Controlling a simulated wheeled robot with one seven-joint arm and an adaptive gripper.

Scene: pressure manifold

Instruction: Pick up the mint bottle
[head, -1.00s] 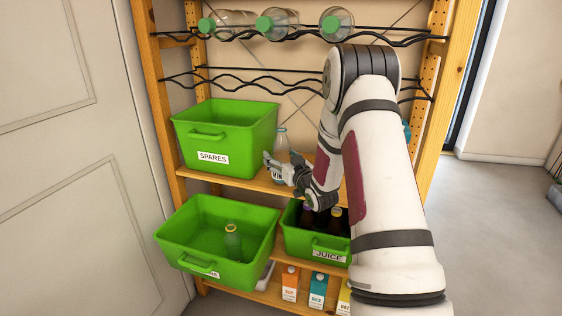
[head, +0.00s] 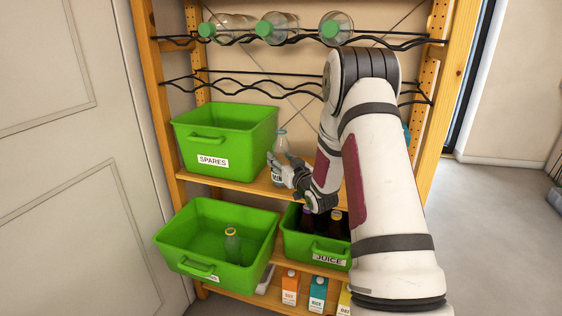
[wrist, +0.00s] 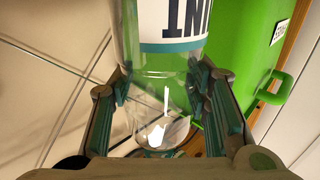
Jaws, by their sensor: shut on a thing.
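The mint bottle (head: 280,146) is clear with a white label with dark letters, and it stands upright on the middle shelf, right of the spares bin. My gripper (head: 279,169) is around it from the front right. In the wrist view the bottle (wrist: 166,62) fills the space between the two fingers of my gripper (wrist: 160,95), which are shut on it below the label. The label is partly cut off there, with "INT"-like letters showing upside down. Whether the base touches the shelf is hidden by my gripper.
The green spares bin (head: 210,160) stands close left of the bottle. Below are a green bin (head: 185,235) with one bottle and the juice bin (head: 300,247). A wire rack (head: 290,85) crosses above, with several bottles higher up. Cartons (head: 318,290) stand at the bottom.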

